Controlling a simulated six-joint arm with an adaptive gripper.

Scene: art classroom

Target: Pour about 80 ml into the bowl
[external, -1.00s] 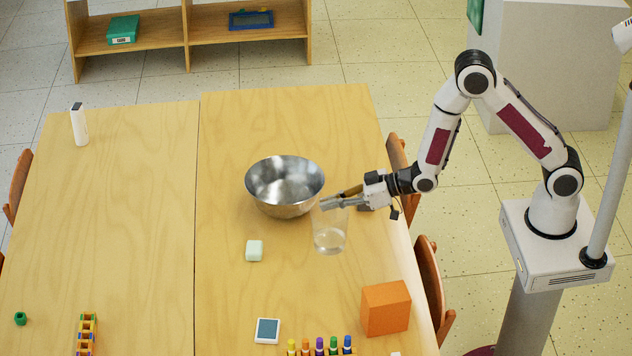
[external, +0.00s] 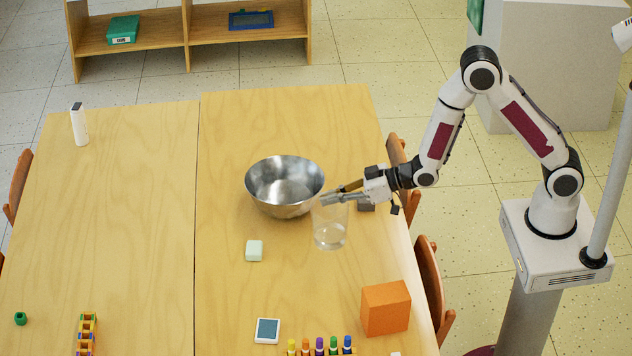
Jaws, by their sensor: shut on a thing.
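A shiny metal bowl (external: 270,199) stands on the right half of the table, and its inside looks empty. My gripper (external: 334,197) is shut on a clear cup (external: 330,228) near its upper part. The cup is close to upright, just right of and in front of the bowl. It holds some clear liquid low down; how much is hard to tell. The cup seems to be a little above the table. Part of its rim is hidden by my fingers.
A white bottle (external: 79,125) stands far left. The table's left half is mostly clear.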

